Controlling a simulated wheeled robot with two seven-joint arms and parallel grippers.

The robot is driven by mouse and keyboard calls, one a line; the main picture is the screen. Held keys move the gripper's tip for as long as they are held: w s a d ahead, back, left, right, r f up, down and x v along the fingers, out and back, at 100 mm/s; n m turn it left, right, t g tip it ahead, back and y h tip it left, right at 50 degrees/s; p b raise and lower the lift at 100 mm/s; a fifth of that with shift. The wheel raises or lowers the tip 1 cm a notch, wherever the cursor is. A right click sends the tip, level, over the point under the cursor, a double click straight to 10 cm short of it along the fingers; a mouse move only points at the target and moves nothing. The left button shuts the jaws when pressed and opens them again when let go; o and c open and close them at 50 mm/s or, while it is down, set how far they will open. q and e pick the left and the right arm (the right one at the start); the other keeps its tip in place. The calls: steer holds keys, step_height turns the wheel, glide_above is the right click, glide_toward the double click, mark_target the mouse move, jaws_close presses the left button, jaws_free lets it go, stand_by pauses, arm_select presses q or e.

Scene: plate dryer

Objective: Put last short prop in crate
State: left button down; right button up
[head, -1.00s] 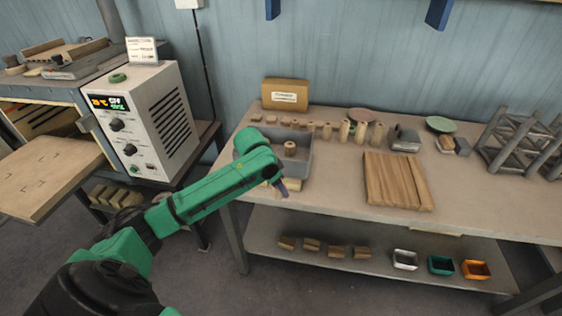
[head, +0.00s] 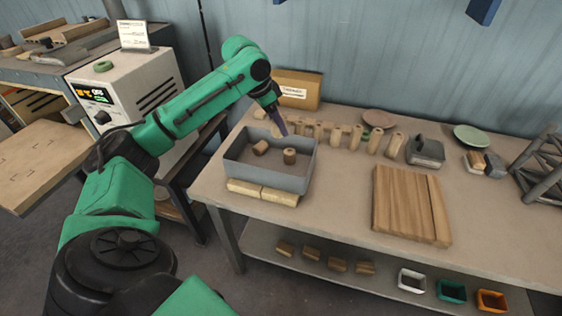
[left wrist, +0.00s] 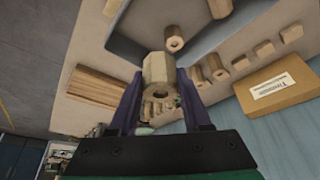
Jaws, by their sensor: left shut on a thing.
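The grey crate (head: 265,180) stands at the left end of the workbench, with two short wooden props (head: 260,147) (head: 290,156) inside. My left gripper (head: 283,130) points down near the crate's back wall. In the left wrist view my left gripper (left wrist: 159,88) is shut on a short wooden prop (left wrist: 157,72) with a hole in its end. The crate's grey wall (left wrist: 125,45) lies beyond it. In the head view the held prop cannot be made out clearly. My right gripper is out of view.
A row of wooden props (head: 356,135) stands behind and right of the crate. A cardboard box (head: 298,88) is at the back. A wooden board (head: 405,205) lies to the right. The bench between crate and board is clear.

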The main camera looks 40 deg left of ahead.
arm_select(q)
steer(key=f, duration=0.4)
steer(key=f+p, duration=0.1)
steer(key=f, duration=0.8)
steer(key=shift+s+f, duration=0.25)
steer(key=shift+f, duration=0.05)
steer(key=shift+s+f+p, duration=0.2)
steer(key=shift+f+p, duration=0.2)
steer(key=shift+f, duration=1)
steer(key=c, duration=0.6)
jaws_free()
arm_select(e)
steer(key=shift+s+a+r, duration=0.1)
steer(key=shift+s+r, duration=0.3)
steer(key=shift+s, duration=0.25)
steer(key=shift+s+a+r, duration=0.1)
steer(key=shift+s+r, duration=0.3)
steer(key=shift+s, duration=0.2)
